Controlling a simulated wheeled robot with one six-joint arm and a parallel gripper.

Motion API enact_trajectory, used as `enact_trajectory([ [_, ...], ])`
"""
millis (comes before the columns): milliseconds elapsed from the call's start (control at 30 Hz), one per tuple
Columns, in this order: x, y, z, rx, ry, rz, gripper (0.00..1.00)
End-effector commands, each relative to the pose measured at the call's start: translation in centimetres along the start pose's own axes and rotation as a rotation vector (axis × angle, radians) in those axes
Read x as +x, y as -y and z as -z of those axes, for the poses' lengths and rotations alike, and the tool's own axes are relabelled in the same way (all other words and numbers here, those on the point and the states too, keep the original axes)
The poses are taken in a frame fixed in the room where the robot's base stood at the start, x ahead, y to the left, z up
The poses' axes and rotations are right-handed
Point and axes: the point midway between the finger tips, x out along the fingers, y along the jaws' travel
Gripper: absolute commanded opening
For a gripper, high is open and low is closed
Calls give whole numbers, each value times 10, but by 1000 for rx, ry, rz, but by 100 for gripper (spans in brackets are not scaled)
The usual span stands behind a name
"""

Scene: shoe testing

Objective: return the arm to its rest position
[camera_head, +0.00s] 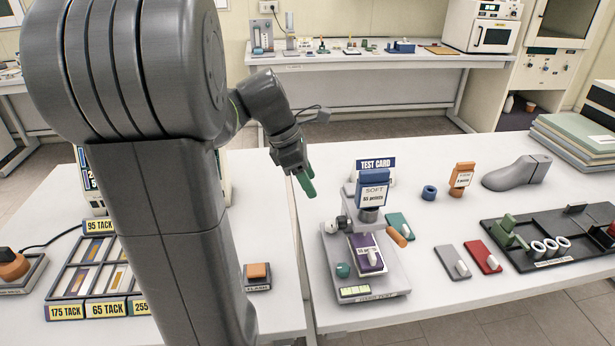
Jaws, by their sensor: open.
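My gripper (306,183) has green fingertips and points down at the left edge of the right-hand table, left of the test device. It appears empty and touches nothing that I can see. My grey arm reaches from the upper left and hides part of the left table.
Grey (450,262) and red (482,257) plates lie right of the device. A black tray (550,240), a grey shoe last (517,172) and an orange block (461,178) stand further right. A sample case (95,270) sits on the left table. A narrow gap separates the tables.

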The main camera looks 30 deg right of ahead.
Motion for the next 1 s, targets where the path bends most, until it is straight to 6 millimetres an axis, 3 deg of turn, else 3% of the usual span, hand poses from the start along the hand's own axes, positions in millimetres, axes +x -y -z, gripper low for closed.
enact_trajectory([
  [267,1,0,0,0,0,0,52],
  [433,14,0,0,0,0,2,52],
  [1000,122,1,0,1,-1,5,52],
])
